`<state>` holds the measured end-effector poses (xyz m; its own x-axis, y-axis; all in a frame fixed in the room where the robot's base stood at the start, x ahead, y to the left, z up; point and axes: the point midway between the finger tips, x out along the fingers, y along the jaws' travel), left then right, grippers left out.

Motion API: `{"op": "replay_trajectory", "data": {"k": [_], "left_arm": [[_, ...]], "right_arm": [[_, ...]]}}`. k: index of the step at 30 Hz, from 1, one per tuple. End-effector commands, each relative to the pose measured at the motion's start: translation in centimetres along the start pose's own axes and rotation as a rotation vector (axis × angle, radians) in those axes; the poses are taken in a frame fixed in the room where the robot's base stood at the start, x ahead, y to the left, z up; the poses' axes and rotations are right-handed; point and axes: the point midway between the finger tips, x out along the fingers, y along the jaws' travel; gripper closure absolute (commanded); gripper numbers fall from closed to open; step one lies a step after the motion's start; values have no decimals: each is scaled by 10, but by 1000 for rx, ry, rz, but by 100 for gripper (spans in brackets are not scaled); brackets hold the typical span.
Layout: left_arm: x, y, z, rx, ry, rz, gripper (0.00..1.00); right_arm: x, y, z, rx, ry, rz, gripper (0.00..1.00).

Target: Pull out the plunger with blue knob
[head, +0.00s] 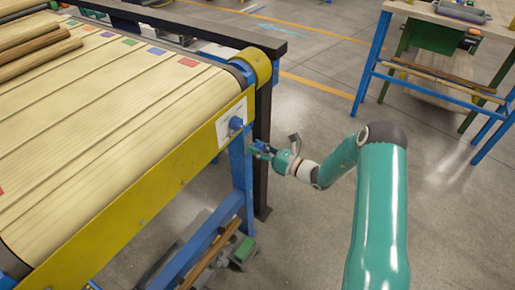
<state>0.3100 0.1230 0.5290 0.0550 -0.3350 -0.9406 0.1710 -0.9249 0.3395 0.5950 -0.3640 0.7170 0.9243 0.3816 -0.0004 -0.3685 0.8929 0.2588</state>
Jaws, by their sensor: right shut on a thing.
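A white plate (226,126) is on the yellow end of the conveyor's side rail. A rounded blue fitting (236,123) sticks out of the plate. My right gripper (259,149) is just below and right of it, apart from the plate in the picture. It is shut on a small blue piece, which looks like the blue knob of the plunger; the fingers hide most of it. I cannot make out a rod between the knob and the plate. My left gripper is not in view.
The slatted conveyor (110,110) fills the left, with wooden rods (40,50) on top. A blue leg (240,170) and a dark post (263,150) stand behind my right gripper. A blue-framed workbench (445,80) is at upper right. The floor between is clear.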

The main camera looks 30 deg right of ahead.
Motion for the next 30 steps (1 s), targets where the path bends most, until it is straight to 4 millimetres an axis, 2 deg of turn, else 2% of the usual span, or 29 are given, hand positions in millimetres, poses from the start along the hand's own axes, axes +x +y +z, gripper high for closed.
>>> {"op": "replay_trajectory", "data": {"k": [7, 15, 22, 23, 27, 30], "left_arm": [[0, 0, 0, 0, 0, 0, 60], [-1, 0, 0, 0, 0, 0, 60], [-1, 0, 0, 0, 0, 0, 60], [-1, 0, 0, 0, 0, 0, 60], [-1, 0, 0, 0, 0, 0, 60], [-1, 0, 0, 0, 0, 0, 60]], "right_arm": [[-3, -1, 0, 0, 0, -3, 100], [-35, -1, 0, 1, 1, -4, 100], [-36, -2, -1, 1, 2, -5, 100], [-36, -2, -1, 1, 2, -5, 64], [-36, -2, -1, 1, 1, -4, 40], [-35, -1, 0, 0, 1, -3, 39]]}}
